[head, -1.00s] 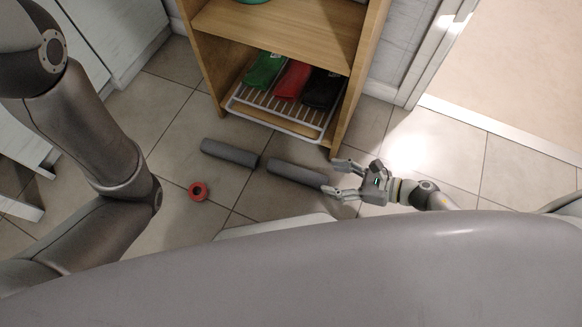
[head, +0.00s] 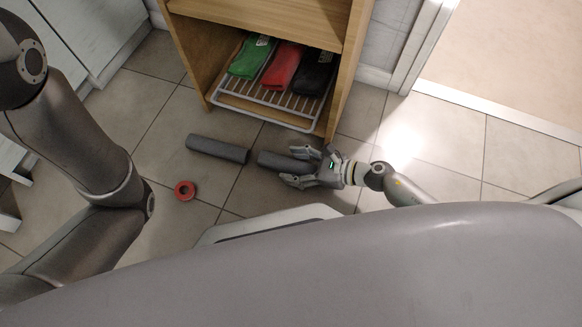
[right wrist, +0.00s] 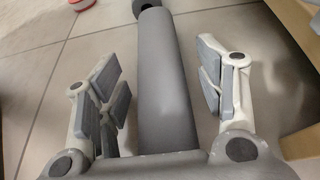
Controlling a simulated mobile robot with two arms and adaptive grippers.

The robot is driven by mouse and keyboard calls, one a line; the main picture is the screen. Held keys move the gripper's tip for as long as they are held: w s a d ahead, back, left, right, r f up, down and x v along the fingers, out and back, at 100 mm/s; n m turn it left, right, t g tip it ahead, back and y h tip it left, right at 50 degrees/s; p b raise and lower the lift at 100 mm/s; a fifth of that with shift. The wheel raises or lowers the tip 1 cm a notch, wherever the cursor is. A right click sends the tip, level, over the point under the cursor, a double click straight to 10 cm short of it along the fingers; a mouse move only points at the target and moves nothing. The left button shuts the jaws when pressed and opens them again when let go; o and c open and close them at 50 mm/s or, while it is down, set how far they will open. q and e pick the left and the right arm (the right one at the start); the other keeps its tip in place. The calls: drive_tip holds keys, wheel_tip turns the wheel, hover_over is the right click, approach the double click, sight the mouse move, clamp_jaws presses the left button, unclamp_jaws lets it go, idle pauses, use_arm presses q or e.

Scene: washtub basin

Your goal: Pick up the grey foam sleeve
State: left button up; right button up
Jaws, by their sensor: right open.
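Two grey foam sleeves lie end to end on the tiled floor in front of the wooden shelf. The left sleeve (head: 217,149) is clear of my grippers. The right sleeve (head: 275,161) reaches between the fingers of my right gripper (head: 294,166), which is open. In the right wrist view, the right sleeve (right wrist: 163,80) runs lengthwise between the two open fingers, with a gap on both sides. The end of the other sleeve (right wrist: 147,4) shows beyond it. My left arm is at the left of the head view, but its gripper is out of view.
The wooden shelf (head: 345,75) stands just behind the sleeves, with a white wire rack (head: 262,118) holding green, red and black packets. A red ring (head: 185,190) lies on the floor to the left. Open tile floor lies left and right.

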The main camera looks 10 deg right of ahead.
drive_tip(key=c, duration=0.9)
drive_tip(key=shift+c, duration=0.2)
drive_tip(key=shift+r, duration=0.1)
